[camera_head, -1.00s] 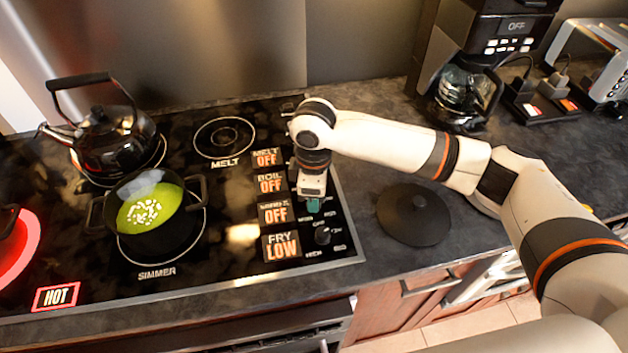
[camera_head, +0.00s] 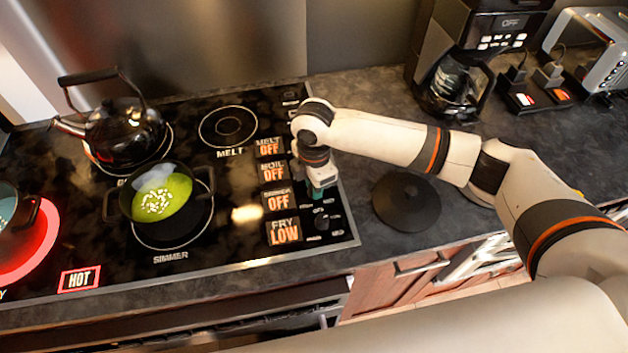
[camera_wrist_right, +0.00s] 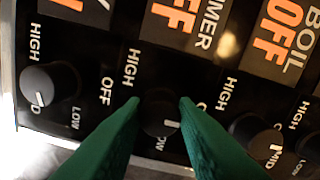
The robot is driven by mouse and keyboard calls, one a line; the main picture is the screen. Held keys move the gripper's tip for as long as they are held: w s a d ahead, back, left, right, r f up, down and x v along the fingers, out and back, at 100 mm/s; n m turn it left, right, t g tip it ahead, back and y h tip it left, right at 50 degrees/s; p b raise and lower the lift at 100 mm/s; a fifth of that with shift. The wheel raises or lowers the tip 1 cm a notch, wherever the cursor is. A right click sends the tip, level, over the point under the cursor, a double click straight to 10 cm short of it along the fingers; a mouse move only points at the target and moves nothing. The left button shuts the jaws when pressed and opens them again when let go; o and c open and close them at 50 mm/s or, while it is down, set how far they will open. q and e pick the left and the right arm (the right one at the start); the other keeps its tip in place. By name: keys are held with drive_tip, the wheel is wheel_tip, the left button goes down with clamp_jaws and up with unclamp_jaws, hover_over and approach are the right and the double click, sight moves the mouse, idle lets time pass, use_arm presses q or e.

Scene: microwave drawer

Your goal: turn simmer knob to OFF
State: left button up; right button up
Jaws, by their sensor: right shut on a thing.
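The simmer knob (camera_wrist_right: 160,112) is a round black knob with a white mark, between the two green fingers of my right gripper (camera_wrist_right: 158,108) in the wrist view. The fingers are shut on its sides and hide part of the labels around it. In the head view my right gripper (camera_head: 319,193) points down at the knob row on the right edge of the cooktop. The simmer display (camera_head: 278,201) reads OFF. My left gripper is not in view.
The fry knob (camera_wrist_right: 50,84) and the boil knob (camera_wrist_right: 257,135) flank the held knob closely. The fry display (camera_head: 285,231) reads LOW. A pot with green food (camera_head: 160,195) stands on the simmer burner, a black kettle (camera_head: 122,130) behind it. A glowing burner (camera_head: 38,240) is at left.

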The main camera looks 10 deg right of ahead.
idle(0.3)
drive_tip(key=o, duration=1)
wheel_tip(320, 180, up, 12)
drive_tip(key=shift+r+b, duration=0.1)
drive_tip(key=shift+b, duration=1.1)
